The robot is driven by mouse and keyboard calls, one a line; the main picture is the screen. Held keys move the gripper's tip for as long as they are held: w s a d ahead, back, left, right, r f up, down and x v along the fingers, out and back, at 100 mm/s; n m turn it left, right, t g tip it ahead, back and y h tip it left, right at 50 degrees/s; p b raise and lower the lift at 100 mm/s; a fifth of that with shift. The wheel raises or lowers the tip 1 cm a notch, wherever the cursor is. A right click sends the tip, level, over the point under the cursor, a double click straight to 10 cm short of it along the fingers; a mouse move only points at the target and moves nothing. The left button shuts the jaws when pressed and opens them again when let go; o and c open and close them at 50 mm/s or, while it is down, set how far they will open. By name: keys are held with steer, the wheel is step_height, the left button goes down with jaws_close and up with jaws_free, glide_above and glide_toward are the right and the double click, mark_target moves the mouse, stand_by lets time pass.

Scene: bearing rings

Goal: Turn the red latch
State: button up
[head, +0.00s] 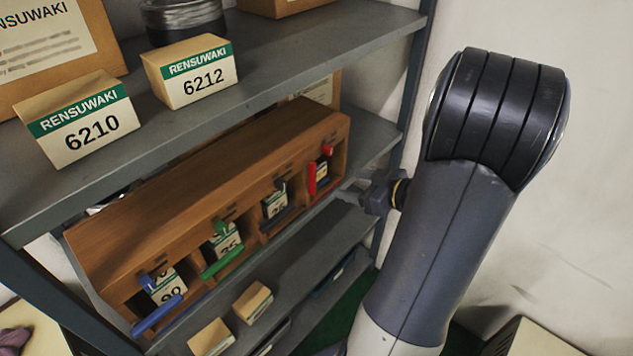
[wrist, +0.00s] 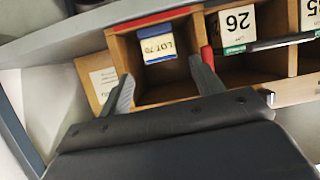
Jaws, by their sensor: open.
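In the head view the red latch (head: 312,179) stands roughly upright at the left side of the rightmost compartment of a wooden cabinet (head: 200,190). A small red part (head: 328,150) shows near the top of that compartment. My gripper (head: 376,194) is just right of this compartment, partly hidden by my arm. In the wrist view my gripper (wrist: 165,88) is open and empty, its fingers spread across the compartment's opening. The right fingertip is close to the red latch (wrist: 207,57); I cannot tell whether they touch. A red strip (wrist: 155,20) runs along the compartment's upper edge there.
Other compartments have a blue latch (head: 157,314), a green latch (head: 222,262) and a dark latch (head: 280,218). A grey shelf (head: 290,60) with boxes is above; a wall is right.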

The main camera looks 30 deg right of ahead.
mark_target(311, 178)
steer(key=shift+s+a+n+b, duration=0.25)
steer(key=shift+s+n+b, duration=0.1)
steer(key=shift+n, duration=0.45)
steer(key=shift+c, duration=0.8)
steer(key=s+a+n+y+b, duration=0.1)
steer(key=n, duration=0.2)
steer(key=s+a+r+n+y+b, duration=0.1)
steer(key=n, duration=0.2)
steer(key=s+a+n+t+y+b, duration=0.1)
steer(key=n, duration=0.2)
steer(key=shift+r, duration=0.2)
steer(key=c, duration=0.6)
steer(key=s+n+y+b, duration=0.1)
steer(key=n, duration=0.2)
steer(key=s+a+r+n+y+b, duration=0.1)
steer(key=n, duration=0.2)
steer(key=s+a+n+y+b, duration=0.1)
steer(key=n, duration=0.1)
steer(key=shift+s+a+r+n, duration=0.25)
steer(key=shift+r+n, duration=0.05)
steer(key=shift+n, duration=0.1)
jaws_close()
steer(key=w+a+n+p, duration=0.1)
steer(key=w+a+p, duration=0.1)
steer(key=w, duration=0.6)
steer(key=shift+w+a+r+n+y, duration=0.15)
steer(key=shift+a+r+n+y, duration=0.2)
steer(key=shift+a, duration=0.2)
steer(key=shift+w+f, duration=0.1)
